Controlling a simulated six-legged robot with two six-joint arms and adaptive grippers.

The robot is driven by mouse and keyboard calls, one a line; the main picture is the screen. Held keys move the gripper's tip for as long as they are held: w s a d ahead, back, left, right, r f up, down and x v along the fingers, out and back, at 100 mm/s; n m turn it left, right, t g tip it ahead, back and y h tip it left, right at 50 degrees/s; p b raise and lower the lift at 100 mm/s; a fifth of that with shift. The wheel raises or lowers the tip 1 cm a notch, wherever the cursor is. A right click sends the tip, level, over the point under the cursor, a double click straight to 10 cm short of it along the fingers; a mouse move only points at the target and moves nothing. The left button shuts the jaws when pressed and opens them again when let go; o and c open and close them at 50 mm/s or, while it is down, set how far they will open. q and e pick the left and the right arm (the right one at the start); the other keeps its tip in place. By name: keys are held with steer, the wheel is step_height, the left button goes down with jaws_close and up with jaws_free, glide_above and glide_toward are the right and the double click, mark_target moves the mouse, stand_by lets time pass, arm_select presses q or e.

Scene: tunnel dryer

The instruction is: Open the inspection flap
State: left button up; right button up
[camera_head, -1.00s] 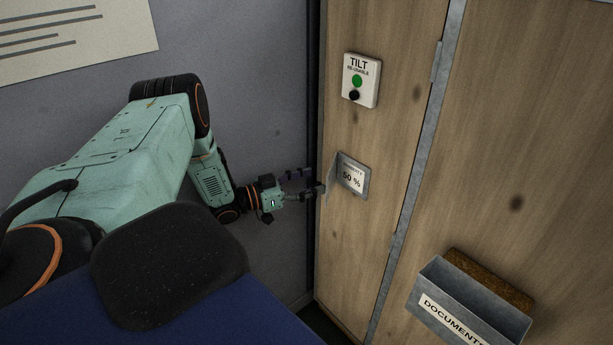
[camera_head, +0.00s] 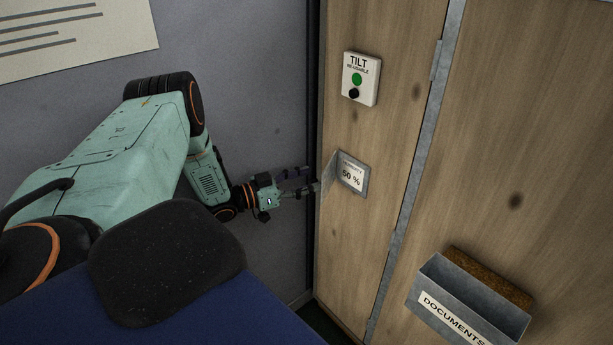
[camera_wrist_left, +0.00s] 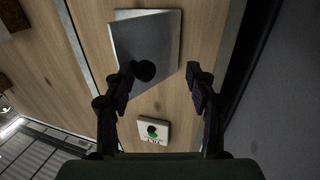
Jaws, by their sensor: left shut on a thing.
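The inspection flap (camera_head: 329,174) is a thin grey metal plate on the wooden panel. It stands out from the left side of a small grey frame, and a card reading "50 %" (camera_head: 351,177) shows beside it. In the left wrist view the flap (camera_wrist_left: 133,43) is a dark grey plate with a round black knob (camera_wrist_left: 145,71). The exact contact is hard to see. My right gripper is not in view.
A white box labelled "TILT" (camera_head: 361,79) with a green and a black round part is above the flap. A grey "DOCUMENTS" holder (camera_head: 462,310) is at lower right. A metal strip (camera_head: 412,190) runs down the wood. A grey wall (camera_head: 250,90) is at left.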

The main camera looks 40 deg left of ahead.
arm_select(q)
steer(key=v, duration=0.7)
steer(key=shift+d, duration=0.1)
steer(key=shift+c, duration=0.2)
